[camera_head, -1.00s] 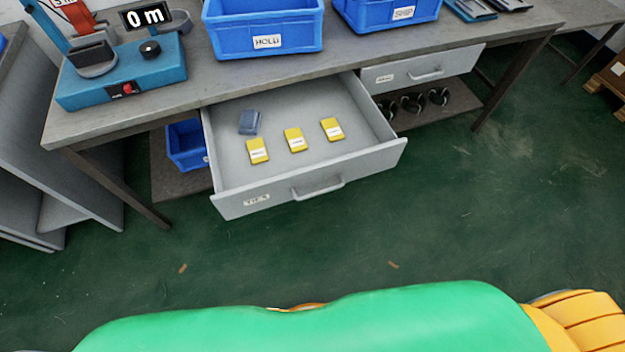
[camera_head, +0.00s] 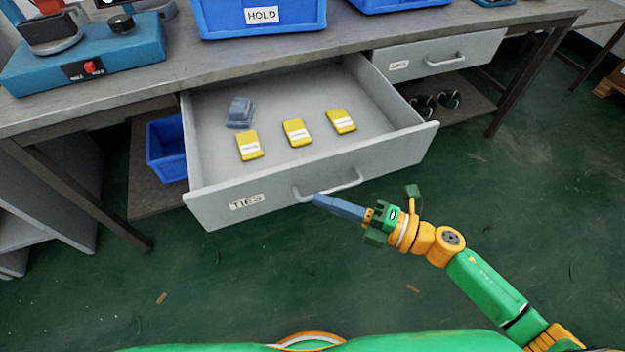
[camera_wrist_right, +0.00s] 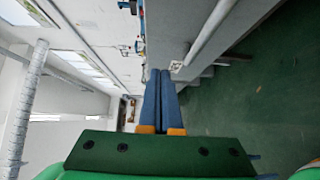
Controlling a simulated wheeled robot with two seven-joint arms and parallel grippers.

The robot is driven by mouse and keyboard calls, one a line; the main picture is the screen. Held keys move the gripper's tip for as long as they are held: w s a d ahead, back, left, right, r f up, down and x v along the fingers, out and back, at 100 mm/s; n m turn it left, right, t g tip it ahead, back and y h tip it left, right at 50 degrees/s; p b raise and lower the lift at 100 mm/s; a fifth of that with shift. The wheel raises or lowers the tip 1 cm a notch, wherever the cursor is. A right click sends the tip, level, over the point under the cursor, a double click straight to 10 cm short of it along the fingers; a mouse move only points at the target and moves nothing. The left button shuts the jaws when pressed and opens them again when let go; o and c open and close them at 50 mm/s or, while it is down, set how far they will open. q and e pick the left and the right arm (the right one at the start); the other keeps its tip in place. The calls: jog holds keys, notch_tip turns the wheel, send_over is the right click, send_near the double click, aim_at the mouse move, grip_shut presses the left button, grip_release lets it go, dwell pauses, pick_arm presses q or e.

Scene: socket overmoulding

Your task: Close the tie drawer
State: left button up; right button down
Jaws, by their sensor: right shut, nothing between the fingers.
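The tie drawer (camera_head: 312,186) stands pulled out from under the workbench, with a "TIES" label on the left of its front. Its bar handle (camera_head: 345,186) is right of the label. Inside lie three yellow packs with white labels (camera_head: 297,132) and a blue-grey object (camera_head: 240,112). My right gripper (camera_head: 318,200) is shut and empty, its blue fingertips just in front of the drawer front near the handle; I cannot tell if they touch. In the right wrist view the closed fingers (camera_wrist_right: 160,75) point toward the grey drawer front. My left gripper is not in view.
A second drawer (camera_head: 440,54) to the right is shut. The workbench (camera_head: 340,35) carries blue bins, one labelled "HOLD" (camera_head: 262,22), and a teal device (camera_head: 85,60). A blue bin (camera_head: 165,150) sits on the shelf below.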

aim_at(294, 175)
jog(key=w+a, duration=0.2)
jog(key=w, duration=0.1)
jog(key=shift+w+a, duration=0.2)
jog(key=shift+w, duration=0.05)
jog(key=shift+w+a, duration=0.15)
jog(key=shift+w, duration=0.4)
